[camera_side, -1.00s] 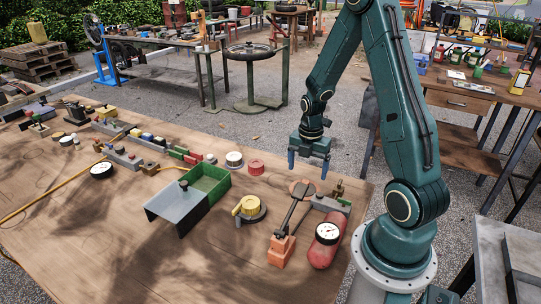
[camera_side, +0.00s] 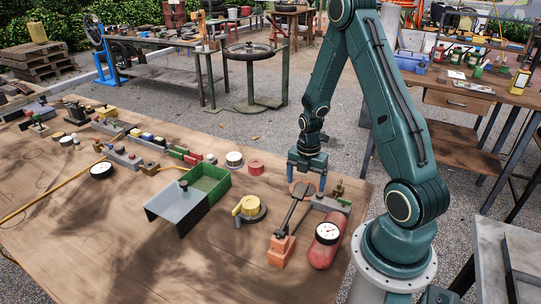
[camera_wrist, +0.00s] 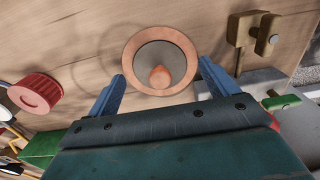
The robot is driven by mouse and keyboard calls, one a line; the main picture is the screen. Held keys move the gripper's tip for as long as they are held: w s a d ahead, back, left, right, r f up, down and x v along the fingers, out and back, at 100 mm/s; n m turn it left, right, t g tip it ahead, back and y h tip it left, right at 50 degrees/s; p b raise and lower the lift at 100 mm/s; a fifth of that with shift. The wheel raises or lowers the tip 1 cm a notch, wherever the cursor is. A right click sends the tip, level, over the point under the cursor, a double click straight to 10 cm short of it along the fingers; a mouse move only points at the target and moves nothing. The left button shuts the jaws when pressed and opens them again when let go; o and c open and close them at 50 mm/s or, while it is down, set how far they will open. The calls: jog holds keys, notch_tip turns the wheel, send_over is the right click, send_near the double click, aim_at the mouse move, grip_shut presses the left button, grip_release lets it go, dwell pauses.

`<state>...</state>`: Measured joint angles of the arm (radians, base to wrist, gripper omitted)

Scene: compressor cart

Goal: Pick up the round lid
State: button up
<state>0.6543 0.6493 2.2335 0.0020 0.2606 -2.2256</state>
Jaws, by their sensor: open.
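The round lid (camera_wrist: 184,56) is a copper-coloured disc with a grey inner face and a small orange knob. In the wrist view it lies at the top centre, just beyond and between my fingertips. In the side view the lid (camera_side: 301,187) is partly hidden by my gripper and by a dark lever arm in front of it. My gripper (camera_side: 307,182) hangs over the lid with its blue fingers pointing down. I cannot tell how high the fingertips are above the lid.
A dark lever on an orange block (camera_side: 281,250) and a red tank with a gauge (camera_side: 325,246) stand close in front. A red ribbed cap (camera_wrist: 36,92) lies to the left in the wrist view. A brass fitting (camera_wrist: 252,33) stands to the right.

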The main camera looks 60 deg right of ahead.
jog(key=shift+f, duration=0.3)
jog(key=c, duration=1.1)
